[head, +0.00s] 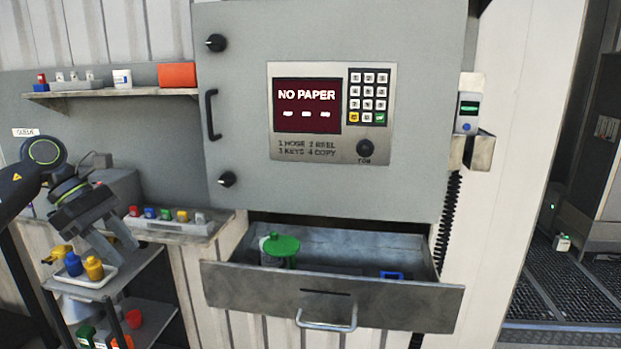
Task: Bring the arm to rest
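My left arm comes in from the left edge. Its gripper (121,249) points down and to the right, above and beside the small shelf cart. Its two fingers stand apart with nothing seen between them. It touches nothing that I can make out. My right gripper is not in view.
A grey cabinet (235,110) shows "NO PAPER" on its screen (307,106). Below, an open drawer (250,295) juts out, holding a green-topped container (281,246) and a blue item (391,275). A cart (120,282) with bottles stands under my gripper.

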